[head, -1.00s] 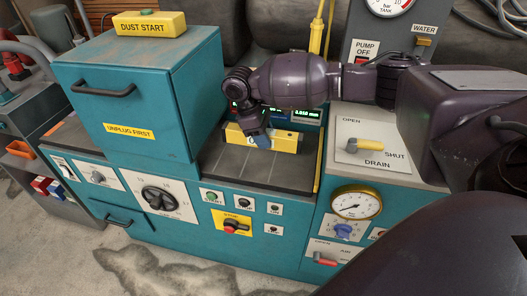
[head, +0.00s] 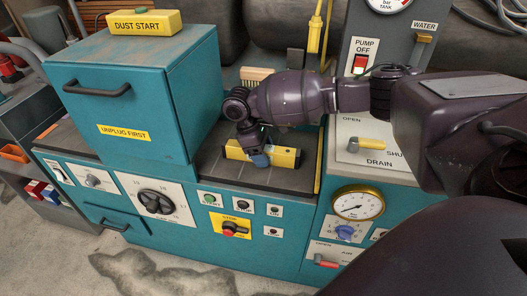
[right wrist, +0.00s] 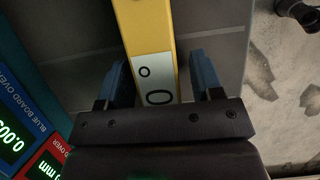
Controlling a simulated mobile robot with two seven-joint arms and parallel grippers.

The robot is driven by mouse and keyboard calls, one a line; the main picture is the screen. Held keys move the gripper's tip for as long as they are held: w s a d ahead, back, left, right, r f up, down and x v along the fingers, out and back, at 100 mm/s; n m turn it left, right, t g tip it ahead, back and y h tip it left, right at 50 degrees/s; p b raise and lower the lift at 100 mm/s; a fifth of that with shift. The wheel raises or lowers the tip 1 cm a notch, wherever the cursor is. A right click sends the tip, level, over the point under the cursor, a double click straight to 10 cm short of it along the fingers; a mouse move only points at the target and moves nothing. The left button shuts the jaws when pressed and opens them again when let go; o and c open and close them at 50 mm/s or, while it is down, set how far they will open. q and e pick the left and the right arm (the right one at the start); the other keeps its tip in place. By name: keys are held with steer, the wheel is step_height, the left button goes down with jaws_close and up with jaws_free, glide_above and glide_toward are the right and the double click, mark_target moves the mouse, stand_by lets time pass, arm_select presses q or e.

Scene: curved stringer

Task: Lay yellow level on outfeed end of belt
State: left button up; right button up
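The yellow level (head: 286,158) lies flat on the dark belt (head: 222,174), to the right of the teal cabinet. My right gripper (head: 258,158) points down over the level's middle, with its blue fingertips at the level. In the right wrist view, the level (right wrist: 146,35) runs between the two blue fingers (right wrist: 163,82). The fingers stand apart, with a clear gap on the right side and a very small one on the left, so the gripper looks open around the level. My left gripper is not in view.
The teal cabinet (head: 140,95) rises just left of the belt. A brush-like block (head: 257,76) and a dark post (head: 296,62) stand behind. The drain panel (head: 365,150) is to the right. Digital readouts (right wrist: 15,140) show beside the belt in the right wrist view.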

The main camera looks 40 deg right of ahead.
steer(key=shift+w+a+r, duration=0.1)
steer(key=shift+w+r, duration=0.05)
steer(key=shift+r, duration=0.35)
steer(key=p+v, duration=0.2)
steer(key=v, duration=0.8)
steer(key=shift+a+r, duration=0.15)
steer(key=shift+r, duration=0.35)
steer(key=shift+w, duration=0.1)
